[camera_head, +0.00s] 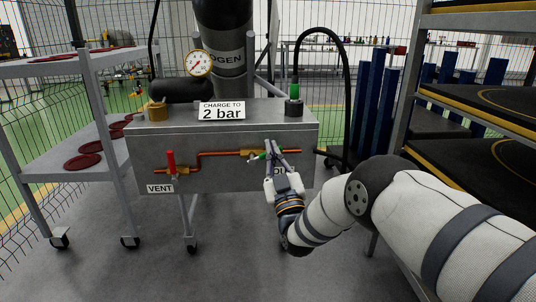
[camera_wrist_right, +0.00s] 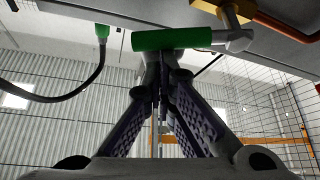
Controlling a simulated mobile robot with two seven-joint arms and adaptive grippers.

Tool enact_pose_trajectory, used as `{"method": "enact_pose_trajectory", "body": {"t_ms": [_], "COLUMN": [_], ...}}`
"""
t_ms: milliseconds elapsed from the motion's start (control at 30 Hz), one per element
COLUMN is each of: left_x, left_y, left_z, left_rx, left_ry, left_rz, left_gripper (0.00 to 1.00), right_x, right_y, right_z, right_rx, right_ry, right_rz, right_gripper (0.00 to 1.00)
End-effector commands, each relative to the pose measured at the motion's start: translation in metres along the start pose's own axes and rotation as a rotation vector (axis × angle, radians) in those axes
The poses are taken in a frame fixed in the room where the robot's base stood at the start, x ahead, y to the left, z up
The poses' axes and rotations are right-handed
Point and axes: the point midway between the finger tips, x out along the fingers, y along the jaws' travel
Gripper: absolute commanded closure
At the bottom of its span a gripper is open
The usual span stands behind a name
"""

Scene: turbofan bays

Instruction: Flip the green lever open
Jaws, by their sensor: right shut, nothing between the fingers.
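The green lever (camera_head: 258,157) is on the brass valve (camera_head: 250,152) of the copper pipe, on the front of the grey box. In the right wrist view, the lever's green sleeve (camera_wrist_right: 172,39) lies crosswise at the top, with its metal stem running to the brass valve (camera_wrist_right: 236,12) at the right. My right gripper (camera_head: 270,146) is shut and empty, with its fingertips close beside the lever. In the wrist view, its fingertips (camera_wrist_right: 160,62) meet just below the green sleeve; I cannot tell whether they touch it. The gripper partly hides a label below. My left gripper is not in view.
A gauge (camera_head: 199,63) and a "CHARGE TO 2 bar" sign (camera_head: 222,110) are above. A black hose (camera_head: 348,90) arches at the right. Shelves (camera_head: 78,67) flank the box.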

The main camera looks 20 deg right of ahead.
Motion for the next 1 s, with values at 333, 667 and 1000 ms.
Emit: {"method": "enact_pose_trajectory", "body": {"t_ms": [333,667,1000], "left_x": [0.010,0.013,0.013], "left_y": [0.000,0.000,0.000], "left_z": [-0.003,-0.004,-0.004], "left_rx": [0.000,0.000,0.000], "left_ry": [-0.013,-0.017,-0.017], "left_rz": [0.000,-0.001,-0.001], "left_gripper": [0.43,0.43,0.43], "right_x": [-0.009,-0.012,-0.013], "right_y": [0.003,0.004,0.004], "right_z": [0.015,0.020,0.021], "right_rx": [0.207,0.200,0.199], "right_ry": [-0.002,-0.002,-0.002], "right_rz": [0.122,0.119,0.118], "right_gripper": [1.00,1.00,1.00]}}
